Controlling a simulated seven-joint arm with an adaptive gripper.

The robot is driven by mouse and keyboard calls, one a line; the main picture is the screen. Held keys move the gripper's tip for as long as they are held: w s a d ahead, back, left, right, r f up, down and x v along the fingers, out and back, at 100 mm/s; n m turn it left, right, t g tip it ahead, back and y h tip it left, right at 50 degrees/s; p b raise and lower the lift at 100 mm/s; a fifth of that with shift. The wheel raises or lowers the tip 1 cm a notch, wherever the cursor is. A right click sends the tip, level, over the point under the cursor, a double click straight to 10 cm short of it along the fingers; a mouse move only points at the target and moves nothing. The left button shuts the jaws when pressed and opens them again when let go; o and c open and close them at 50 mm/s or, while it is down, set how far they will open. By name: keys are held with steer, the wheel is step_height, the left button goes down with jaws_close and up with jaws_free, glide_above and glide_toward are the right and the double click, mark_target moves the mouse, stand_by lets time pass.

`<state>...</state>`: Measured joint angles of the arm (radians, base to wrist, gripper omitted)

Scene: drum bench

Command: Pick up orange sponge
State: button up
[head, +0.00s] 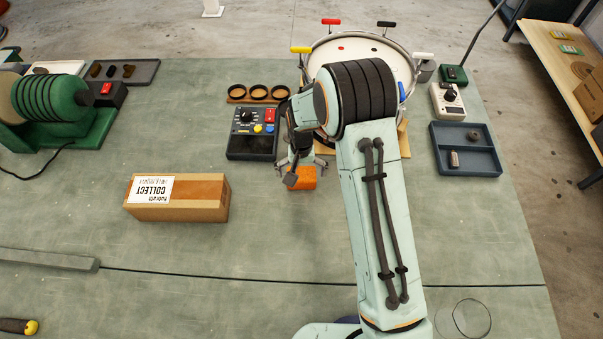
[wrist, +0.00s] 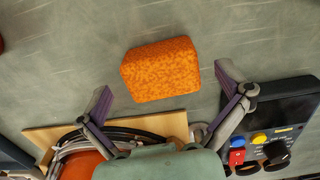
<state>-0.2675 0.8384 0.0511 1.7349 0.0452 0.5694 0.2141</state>
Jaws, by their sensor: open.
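In the wrist view the whole sponge (wrist: 160,69) shows as a speckled orange block. My gripper (wrist: 166,84) is open, with one finger to the left of the sponge and the other to its right. The fingers are apart from the sponge in that view. In the head view my gripper (head: 303,168) hangs over the sponge. The height of the fingertips above the bench is hard to tell.
A black control box (head: 250,146) with knobs stands close by; it also shows in the wrist view (wrist: 285,105). A cardboard box (head: 178,208) marked COLLECT stands to the left. A drum (head: 340,50) is behind my arm. A blue-grey tray (head: 480,168) is at right. The bench front is mostly clear.

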steer(key=shift+f, duration=1)
steer(key=c, duration=0.8)
steer(key=shift+r, duration=0.1)
